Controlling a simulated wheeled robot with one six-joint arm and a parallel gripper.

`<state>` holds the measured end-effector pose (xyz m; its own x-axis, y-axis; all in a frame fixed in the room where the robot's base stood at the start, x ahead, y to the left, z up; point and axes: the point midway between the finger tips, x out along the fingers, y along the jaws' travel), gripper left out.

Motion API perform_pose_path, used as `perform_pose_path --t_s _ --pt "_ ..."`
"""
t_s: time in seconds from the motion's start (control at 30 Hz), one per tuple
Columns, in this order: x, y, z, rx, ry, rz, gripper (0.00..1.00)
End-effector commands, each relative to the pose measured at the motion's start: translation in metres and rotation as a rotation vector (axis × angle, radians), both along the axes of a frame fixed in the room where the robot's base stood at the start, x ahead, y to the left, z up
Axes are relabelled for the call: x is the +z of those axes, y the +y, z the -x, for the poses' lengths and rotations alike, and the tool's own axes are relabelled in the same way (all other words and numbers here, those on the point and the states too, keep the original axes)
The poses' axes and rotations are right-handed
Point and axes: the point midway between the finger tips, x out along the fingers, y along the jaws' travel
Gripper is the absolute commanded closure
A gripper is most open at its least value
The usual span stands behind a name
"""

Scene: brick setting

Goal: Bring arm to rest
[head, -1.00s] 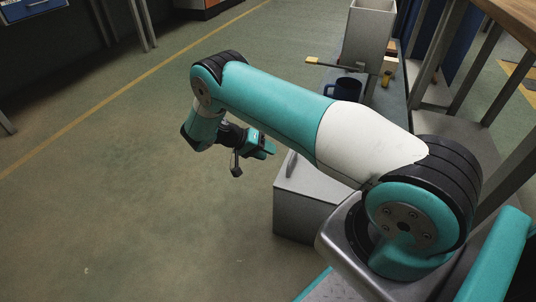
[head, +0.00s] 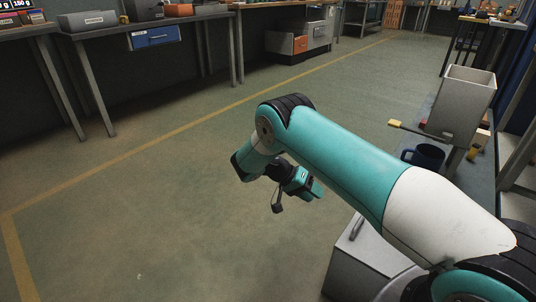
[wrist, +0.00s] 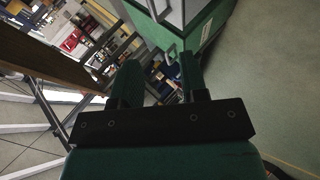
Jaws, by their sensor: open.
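My arm reaches out over the bare floor in the head view, bent at its elbow, with my gripper (head: 297,192) hanging below and turned toward the right. In the wrist view my gripper (wrist: 158,82) shows two dark fingers standing apart with nothing between them. It is open and empty. No object touches it. Part of the fingertips is hard to make out in the head view.
A low shelf at right holds a grey bin (head: 462,102), a dark blue mug (head: 427,157) and a yellow-ended tool (head: 395,124). A grey box (head: 362,262) stands below. Workbenches (head: 85,33) line the back. The floor (head: 160,215) at left is clear.

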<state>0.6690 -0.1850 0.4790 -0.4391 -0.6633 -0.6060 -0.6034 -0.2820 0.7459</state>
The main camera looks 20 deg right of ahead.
Motion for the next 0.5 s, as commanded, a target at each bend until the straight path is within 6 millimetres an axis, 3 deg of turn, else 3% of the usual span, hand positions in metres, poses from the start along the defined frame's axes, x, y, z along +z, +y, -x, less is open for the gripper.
perform_pose_path --t_s 0.17,0.27,0.4,0.5 --pt "0.004 0.0 -0.002 0.007 -0.003 -0.012 0.6" --pt "0.022 0.007 -0.01 0.054 -0.005 -0.072 0.6" --pt "0.07 0.031 -0.021 0.205 -0.009 -0.245 0.6" --pt "0.112 0.055 -0.019 0.346 -0.01 -0.396 0.6"
